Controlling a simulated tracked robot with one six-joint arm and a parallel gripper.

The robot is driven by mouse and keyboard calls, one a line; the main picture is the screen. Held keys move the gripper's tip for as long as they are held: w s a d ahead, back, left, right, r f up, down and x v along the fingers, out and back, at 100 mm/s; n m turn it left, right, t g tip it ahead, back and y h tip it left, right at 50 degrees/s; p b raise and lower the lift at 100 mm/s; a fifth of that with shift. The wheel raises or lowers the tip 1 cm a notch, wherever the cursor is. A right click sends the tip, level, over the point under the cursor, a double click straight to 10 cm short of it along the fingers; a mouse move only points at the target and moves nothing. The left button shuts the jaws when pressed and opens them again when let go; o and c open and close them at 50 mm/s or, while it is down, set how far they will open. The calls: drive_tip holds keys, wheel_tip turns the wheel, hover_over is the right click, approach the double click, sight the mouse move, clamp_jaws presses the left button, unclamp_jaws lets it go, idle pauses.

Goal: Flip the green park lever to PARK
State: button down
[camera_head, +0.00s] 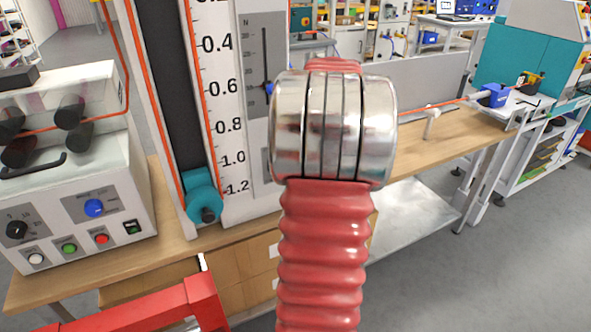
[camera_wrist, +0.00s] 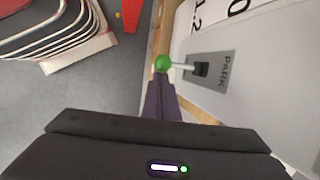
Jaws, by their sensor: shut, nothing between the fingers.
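The green ball knob of the park lever (camera_wrist: 162,63) shows in the wrist view near the top middle. Its pale stem runs right to a dark slot in a grey plate (camera_wrist: 216,86) marked PARK. The lever sticks out to the left, away from the PARK lettering. My gripper (camera_wrist: 161,84) is shut and empty, with its dark fingers pointing up the picture. The fingertips are just below the knob in the picture; whether they touch it I cannot tell. In the head view my arm blocks the middle, and neither the lever nor the gripper shows.
A scaled white panel (camera_head: 232,130) stands on the wooden bench (camera_head: 450,140), with a teal roller (camera_head: 204,195) at its foot. A control box (camera_head: 90,215) with knobs and buttons is at left. The floor at right (camera_head: 480,255) is clear.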

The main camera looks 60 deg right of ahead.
drive_tip(key=shift+w+a+r+g+y, duration=0.1)
drive_tip(key=shift+w+r+g+y, duration=0.15)
drive_tip(key=shift+r+g+y, duration=0.2)
idle(1.1)
drive_tip(key=shift+w+d+r, duration=0.2)
drive_tip(key=shift+r, duration=0.25)
idle(1.5)
drive_tip(key=shift+d+r, duration=0.1)
drive_tip(key=shift+r, duration=0.05)
drive_tip(key=shift+r, duration=0.65)
drive_tip(key=shift+s, duration=0.1)
idle(0.4)
